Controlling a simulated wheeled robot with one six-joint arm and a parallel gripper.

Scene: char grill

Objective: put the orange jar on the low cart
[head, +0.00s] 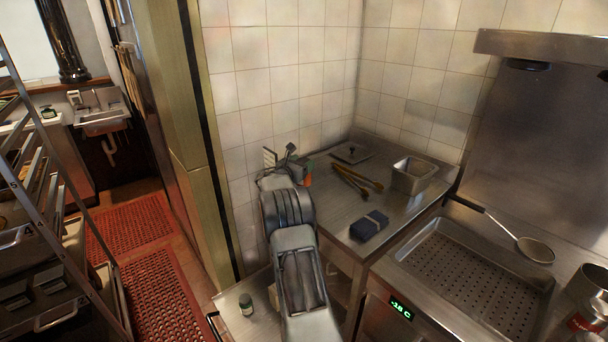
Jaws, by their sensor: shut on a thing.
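My gripper (298,163) is shut on the orange jar (308,176), above the back left part of the steel counter (335,215), near the tiled wall. The jar shows only as a small orange patch with a dark green part, at the right side of my gripper. My arm hides the rest of it, and the fingers are hard to make out. The low cart (232,326) is a low metal surface at the bottom, left of my arm. My arm covers the cart's right part.
The counter holds tongs (350,180), a steel container (413,175), a dark blue box (369,226) and a flat lid (352,153). A perforated fryer basin (470,285) with a ladle (535,249) is right. A rack (45,250) and red mats (155,290) are left.

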